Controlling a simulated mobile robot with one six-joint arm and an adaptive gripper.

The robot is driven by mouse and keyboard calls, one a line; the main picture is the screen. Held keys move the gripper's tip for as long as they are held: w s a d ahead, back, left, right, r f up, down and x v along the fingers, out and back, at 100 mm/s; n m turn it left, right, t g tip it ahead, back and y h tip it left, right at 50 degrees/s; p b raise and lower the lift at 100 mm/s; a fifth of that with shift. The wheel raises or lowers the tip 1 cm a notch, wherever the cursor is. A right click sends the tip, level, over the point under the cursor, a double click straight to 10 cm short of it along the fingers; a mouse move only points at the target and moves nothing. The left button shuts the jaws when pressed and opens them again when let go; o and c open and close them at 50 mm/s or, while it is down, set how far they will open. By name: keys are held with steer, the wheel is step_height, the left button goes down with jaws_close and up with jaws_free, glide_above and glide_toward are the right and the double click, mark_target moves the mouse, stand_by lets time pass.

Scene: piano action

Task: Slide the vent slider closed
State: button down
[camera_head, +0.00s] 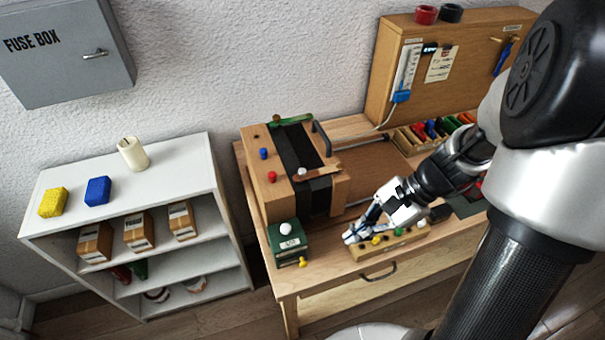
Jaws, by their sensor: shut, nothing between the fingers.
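My gripper (354,236) is shut and empty. It points down and left, over the left end of a low wooden block with coloured knobs (388,247) at the front of the workbench. I cannot tell whether it touches the block. No part is labelled as the vent slider, and I cannot tell for sure which one it is. A wooden box (258,190) with a black band across it stands left of my gripper. A brown strip with a white knob (316,173) lies on its front part, and a green piece (291,121) is at its back.
A green box with a white knob (288,243) stands at the front left of the workbench (345,275). Behind my gripper are colourful bins (432,129) and an upright wooden panel (455,70). A white shelf (185,165) is at left. My arm hides the bench's right side.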

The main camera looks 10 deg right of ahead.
step_height(320, 180, down, 6)
steer(key=w+d+m+t+y, duration=0.1)
steer(key=d+m, duration=0.1)
steer(key=m, duration=0.2)
steer(key=shift+d+y, duration=0.3)
steer(key=shift+r, duration=0.1)
steer(key=b, duration=0.6)
glide_toward(302, 261)
steer(key=a+f, duration=0.1)
steer(key=f, duration=0.1)
steer(key=a+f, duration=0.2)
steer(key=f, duration=0.1)
steer(key=shift+s+f, duration=0.3)
steer(key=shift+f, duration=0.05)
